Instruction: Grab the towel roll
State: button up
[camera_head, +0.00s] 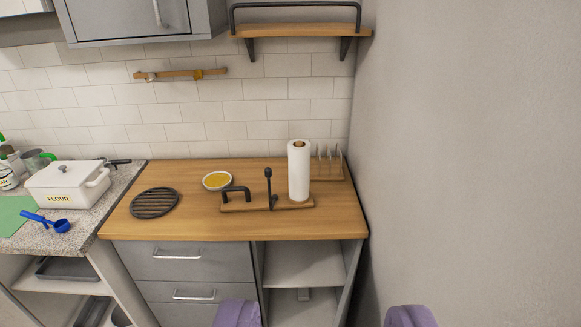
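The towel roll (299,172) is a white upright paper roll with a brown core hole on top. It stands at the right of the wooden counter, at the right end of a small wooden board with black metal fittings (268,204). My gripper (322,316) shows as two purple fingertips at the bottom edge of the view. The fingertips are wide apart with nothing between them. They are nearer to me than the counter, well short of the roll. Nothing hides the roll's front.
A wooden rack (327,165) stands just right of and behind the roll, near the right wall (460,150). A bowl (217,180) and black trivet (155,203) lie to the left. A shelf (300,30) hangs above. The counter's front edge (230,238) is clear.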

aim_at(299, 158)
jog(key=i+j+z, duration=0.25)
jog(key=i+j, duration=0.2)
jog(key=j, duration=0.25)
jog(key=i+j+z, duration=0.15)
jog(key=j, duration=0.25)
jog(key=i+j+z, duration=0.15)
jog(key=i+j, duration=0.15)
jog(key=i+j+z, duration=0.45)
jog(key=i+j, duration=0.95)
